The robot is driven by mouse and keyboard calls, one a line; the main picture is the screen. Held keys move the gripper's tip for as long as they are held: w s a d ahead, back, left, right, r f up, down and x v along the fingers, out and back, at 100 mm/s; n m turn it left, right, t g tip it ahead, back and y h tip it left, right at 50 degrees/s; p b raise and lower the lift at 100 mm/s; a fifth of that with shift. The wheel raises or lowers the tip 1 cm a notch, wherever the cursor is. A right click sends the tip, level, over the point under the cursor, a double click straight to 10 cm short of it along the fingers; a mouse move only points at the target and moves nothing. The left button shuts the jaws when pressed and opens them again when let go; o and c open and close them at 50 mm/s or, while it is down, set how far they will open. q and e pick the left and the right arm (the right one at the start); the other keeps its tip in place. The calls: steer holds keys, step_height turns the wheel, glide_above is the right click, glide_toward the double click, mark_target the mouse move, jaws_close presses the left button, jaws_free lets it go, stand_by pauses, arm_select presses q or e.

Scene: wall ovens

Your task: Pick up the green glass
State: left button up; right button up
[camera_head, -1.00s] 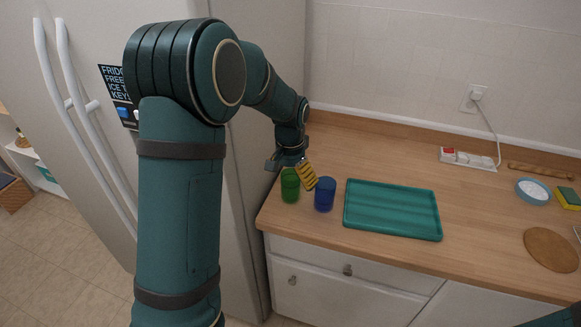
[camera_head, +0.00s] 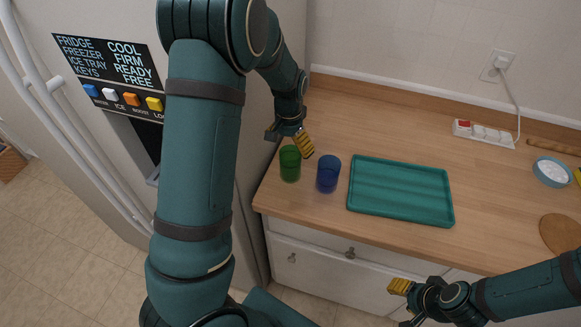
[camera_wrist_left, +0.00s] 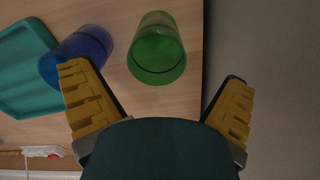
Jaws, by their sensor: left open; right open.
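The green glass (camera_head: 290,164) stands upright near the left edge of the wooden counter. A blue glass (camera_head: 328,174) stands just right of it. My left gripper (camera_head: 291,139) is open and empty, just behind the green glass. In the left wrist view, the green glass (camera_wrist_left: 157,50) shows ahead of and between the spread yellow fingers of the left gripper (camera_wrist_left: 158,95). The blue glass (camera_wrist_left: 78,55) shows beyond the left finger, partly covered by it. My right gripper (camera_head: 402,301) is at the lower right, in front of the counter, with its jaws open.
A teal tray (camera_head: 400,190) lies right of the blue glass. A power strip (camera_head: 484,134), a blue bowl (camera_head: 552,171) and a round brown mat (camera_head: 562,235) are further right. The fridge (camera_head: 100,90) stands close on the left. The counter behind the tray is clear.

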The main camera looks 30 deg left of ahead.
mark_target(290, 165)
arm_select(q)
steer(key=shift+w+d+f, duration=0.1)
steer(key=shift+d+f, duration=0.05)
steer(key=shift+f, duration=3.1)
steer(key=c, duration=1.3)
